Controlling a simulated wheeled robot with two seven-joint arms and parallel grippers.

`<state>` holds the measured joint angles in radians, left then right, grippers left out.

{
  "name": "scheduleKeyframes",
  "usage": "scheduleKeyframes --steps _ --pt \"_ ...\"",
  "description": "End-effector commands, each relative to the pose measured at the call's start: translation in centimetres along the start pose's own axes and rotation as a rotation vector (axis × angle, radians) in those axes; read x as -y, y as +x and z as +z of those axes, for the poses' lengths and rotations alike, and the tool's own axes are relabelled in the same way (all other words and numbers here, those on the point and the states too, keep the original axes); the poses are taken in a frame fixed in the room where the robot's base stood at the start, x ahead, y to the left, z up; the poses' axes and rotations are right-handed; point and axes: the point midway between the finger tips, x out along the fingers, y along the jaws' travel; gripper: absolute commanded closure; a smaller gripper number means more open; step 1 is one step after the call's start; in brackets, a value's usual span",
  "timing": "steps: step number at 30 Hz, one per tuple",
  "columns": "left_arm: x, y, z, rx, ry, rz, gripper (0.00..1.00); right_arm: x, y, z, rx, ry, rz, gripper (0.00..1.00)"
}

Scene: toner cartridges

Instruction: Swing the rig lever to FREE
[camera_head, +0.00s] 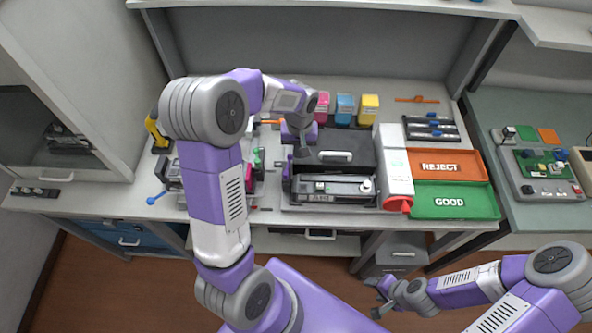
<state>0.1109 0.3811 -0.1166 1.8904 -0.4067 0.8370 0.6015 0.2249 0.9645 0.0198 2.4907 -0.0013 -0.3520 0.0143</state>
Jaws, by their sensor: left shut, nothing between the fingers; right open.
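A dark rig (173,174) stands at the left of the bench, largely hidden behind my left arm. A lever with a blue knob (152,200) sticks out from its front left, low over the bench. I cannot read any FREE marking. My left gripper (301,151) is shut and empty, pointing down by the left rear of the black printer-like machine (335,190), well to the right of the lever. Whether it touches the machine cannot be told. My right gripper (378,300) is open and empty, low in front of the bench at the right.
Pink (322,103), blue (345,109) and yellow (369,109) cartridges stand at the back. An orange REJECT tray (481,157) and a green GOOD tray (482,190) lie right of a white box (396,172). A yellow-handled tool (153,128) stands at the back left.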

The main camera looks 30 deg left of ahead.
Motion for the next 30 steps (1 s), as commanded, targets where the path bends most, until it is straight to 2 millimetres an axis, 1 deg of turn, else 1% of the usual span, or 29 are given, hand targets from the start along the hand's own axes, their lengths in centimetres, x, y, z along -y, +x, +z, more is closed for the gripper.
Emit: scheduleKeyframes --steps 1,3,21,30 --pt "0.0 -0.8 0.0 -0.001 0.0 0.001 1.0 0.2 -0.6 0.0 0.0 0.0 0.0 0.48" --pt "0.0 -1.4 0.0 -0.001 0.0 0.001 1.0 0.4 -1.0 0.0 0.0 0.0 0.0 0.48" --pt "0.0 -6.0 0.0 -0.001 0.0 0.001 1.0 1.6 -4.3 0.2 0.0 0.0 0.0 0.48" --pt "0.0 -6.1 0.0 0.0 0.0 0.0 1.0 1.6 -4.3 0.2 0.0 0.0 0.0 0.48"
